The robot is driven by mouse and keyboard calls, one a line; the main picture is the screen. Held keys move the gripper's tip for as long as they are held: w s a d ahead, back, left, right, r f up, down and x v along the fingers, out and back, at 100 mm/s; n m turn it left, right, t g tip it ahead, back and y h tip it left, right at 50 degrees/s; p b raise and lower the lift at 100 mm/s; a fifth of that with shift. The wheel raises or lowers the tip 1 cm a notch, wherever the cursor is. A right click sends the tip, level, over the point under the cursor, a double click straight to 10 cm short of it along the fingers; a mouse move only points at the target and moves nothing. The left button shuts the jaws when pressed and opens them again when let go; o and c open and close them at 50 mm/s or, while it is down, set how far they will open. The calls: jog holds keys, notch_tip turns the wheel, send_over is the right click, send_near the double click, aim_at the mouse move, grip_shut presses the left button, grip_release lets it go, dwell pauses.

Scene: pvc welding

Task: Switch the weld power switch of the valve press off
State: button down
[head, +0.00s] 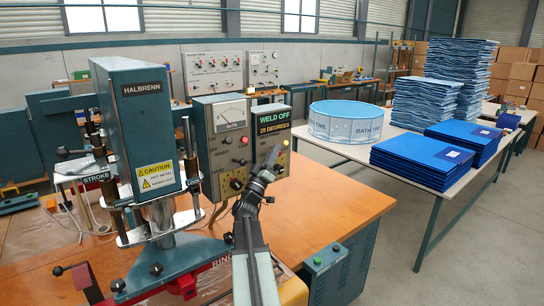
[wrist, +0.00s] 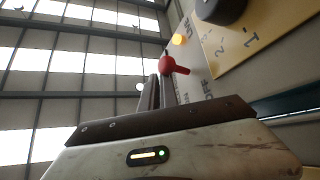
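The valve press (head: 150,130) is a teal machine marked HALBRENN, with a grey control box (head: 221,170) to its right. A display on the box reads WELD OFF, 20 DEGREES. My gripper (head: 275,156) is at the right part of the panel, under the display, and hides what is behind it. In the wrist view a red ball-ended lever (wrist: 170,64) stands out from the panel just beyond my fingertips (wrist: 160,78). The fingers lie together with nothing visible between them. I cannot tell whether they touch the lever. Lettering beside it reads partly OFF.
An amber lamp (head: 285,144) glows beside my gripper; it also shows in the wrist view (wrist: 179,40). A black knob (wrist: 220,10) on a yellow plate is close by. The orange workbench (head: 320,215) is clear to the right. Blue stacks (head: 425,155) stand on another table.

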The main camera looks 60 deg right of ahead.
jog(key=a+f+b, duration=0.1)
jog(key=a+f, duration=0.1)
jog(key=a, duration=1.2)
jog(key=shift+s, duration=0.2)
